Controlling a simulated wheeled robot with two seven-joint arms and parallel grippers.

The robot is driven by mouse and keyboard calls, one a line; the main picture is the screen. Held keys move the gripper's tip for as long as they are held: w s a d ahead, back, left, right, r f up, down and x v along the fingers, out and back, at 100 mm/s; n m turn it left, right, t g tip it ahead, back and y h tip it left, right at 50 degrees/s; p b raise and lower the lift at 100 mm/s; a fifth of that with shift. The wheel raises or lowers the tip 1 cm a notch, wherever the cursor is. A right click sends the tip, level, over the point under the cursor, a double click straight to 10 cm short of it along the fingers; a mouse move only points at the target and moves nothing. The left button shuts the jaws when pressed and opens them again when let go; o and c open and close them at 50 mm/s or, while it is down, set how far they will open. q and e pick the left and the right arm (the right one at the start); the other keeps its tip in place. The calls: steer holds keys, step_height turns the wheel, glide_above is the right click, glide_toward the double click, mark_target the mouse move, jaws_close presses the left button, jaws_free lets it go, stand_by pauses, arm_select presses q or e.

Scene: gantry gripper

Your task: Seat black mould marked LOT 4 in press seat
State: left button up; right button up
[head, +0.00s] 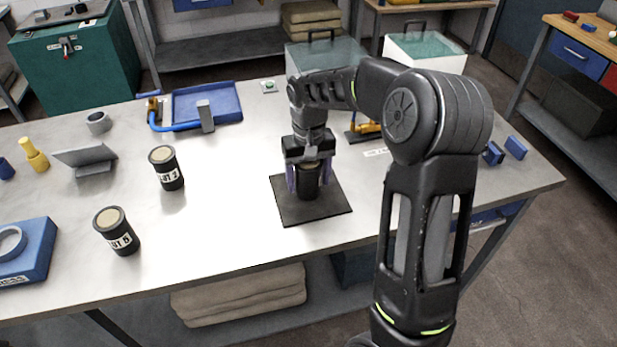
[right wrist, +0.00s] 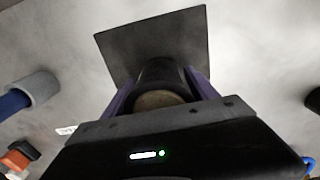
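A black mould (head: 308,182) with a tan top stands upright on a dark square mat (head: 292,212). My right gripper (head: 308,188) points down over it, one purple finger on each side. In the right wrist view the same mould (right wrist: 163,80) is between the fingers; whether they press on it I cannot tell. Its label does not show. Two similar black moulds stand to the left: one labelled LOT 3 (head: 168,172), one whose label looks like LOT 6 (head: 121,241). A blue block with a grey ring (head: 22,256), its label partly cut off, is at the left edge. My left gripper is out of view.
A grey angled stand (head: 86,158), yellow piece (head: 34,155), grey ring (head: 98,122) and blue tray (head: 207,104) with an upright grey plate are further back. The table between the mat and the two left moulds is clear.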

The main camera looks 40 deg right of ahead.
steer(key=shift+o, duration=0.7)
steer(key=shift+r, duration=0.45)
step_height(320, 180, up, 11)
steer(key=shift+b, duration=0.45)
steer(key=shift+r, duration=0.2)
steer(key=shift+o, duration=0.2)
